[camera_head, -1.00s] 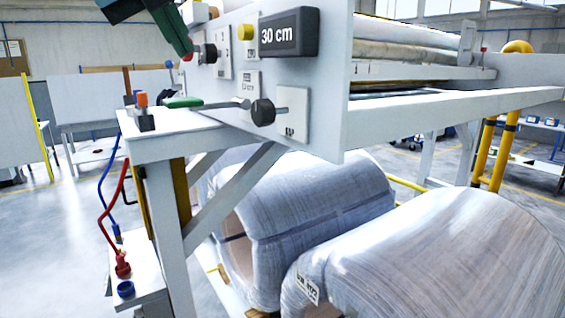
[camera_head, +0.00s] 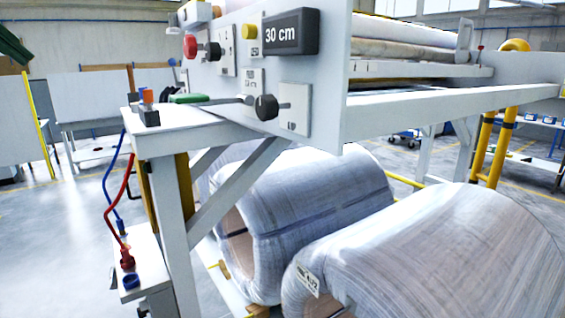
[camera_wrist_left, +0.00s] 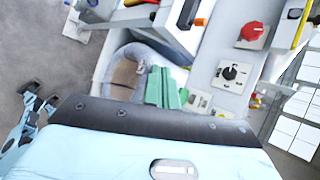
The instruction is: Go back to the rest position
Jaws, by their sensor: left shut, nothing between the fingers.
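My left gripper (camera_head: 14,46) shows only as a dark green piece at the upper left edge of the head view, apart from the machine. In the left wrist view its green fingers (camera_wrist_left: 165,88) are together, with nothing held between them. The machine's control panel (camera_head: 352,75) carries a red button (camera_head: 190,46), a yellow button (camera_head: 249,32), black knobs (camera_head: 266,107) and a "30 cm" display (camera_head: 290,33). The red button (camera_wrist_left: 252,31) also shows in the left wrist view, to the right of the fingers. My right gripper is in neither view.
Two wrapped coils, one at the back (camera_head: 310,205) and one in front (camera_head: 430,255), lie below the machine. Open floor (camera_head: 50,240) is at the left.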

